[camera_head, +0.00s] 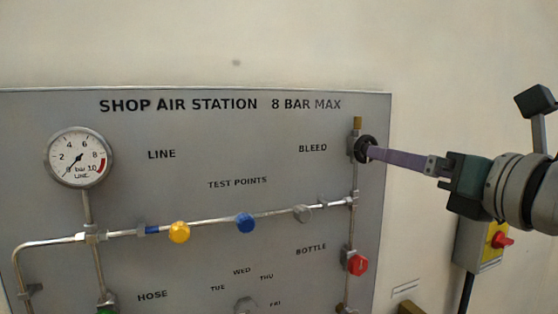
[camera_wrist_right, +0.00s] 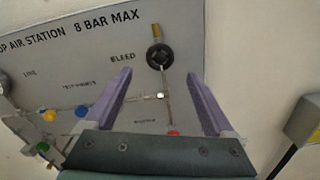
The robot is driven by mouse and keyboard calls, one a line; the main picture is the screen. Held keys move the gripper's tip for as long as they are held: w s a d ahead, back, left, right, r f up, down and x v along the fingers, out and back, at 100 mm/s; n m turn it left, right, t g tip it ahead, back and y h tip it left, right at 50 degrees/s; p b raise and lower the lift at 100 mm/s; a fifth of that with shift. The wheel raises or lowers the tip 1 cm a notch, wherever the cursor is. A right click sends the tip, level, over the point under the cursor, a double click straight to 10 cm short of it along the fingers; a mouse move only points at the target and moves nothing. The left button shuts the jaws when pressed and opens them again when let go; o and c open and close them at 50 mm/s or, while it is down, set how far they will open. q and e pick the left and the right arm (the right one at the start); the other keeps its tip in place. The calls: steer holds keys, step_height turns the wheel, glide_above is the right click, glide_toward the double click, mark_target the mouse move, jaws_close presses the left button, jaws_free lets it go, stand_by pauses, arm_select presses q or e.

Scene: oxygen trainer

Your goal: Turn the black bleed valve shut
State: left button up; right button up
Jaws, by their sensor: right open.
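The black bleed valve (camera_head: 362,149) is a round black knob at the upper right of the grey panel, beside the BLEED label, under a brass outlet. My right gripper (camera_head: 372,153) comes in from the right, its purple fingers pointing at the knob. In the head view the fingertips overlap the knob's right side, and contact cannot be told. In the right wrist view the black knob (camera_wrist_right: 159,56) lies ahead of the open, empty fingers (camera_wrist_right: 160,75), between their lines and a little beyond the tips. My left gripper is not in view.
The grey panel (camera_head: 250,130) carries a gauge (camera_head: 80,157), pipes, a yellow cap (camera_head: 179,232), a blue cap (camera_head: 245,223) and a red bottle knob (camera_head: 357,264) below the bleed valve. A yellow switch box (camera_head: 480,245) with a red knob hangs on the wall right of the panel.

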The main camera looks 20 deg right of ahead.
mark_target(365, 151)
steer(key=shift+w+p, duration=1.2)
steer(key=shift+w, duration=3.15)
steer(key=shift+c, duration=0.2)
steer(key=c, duration=1.3)
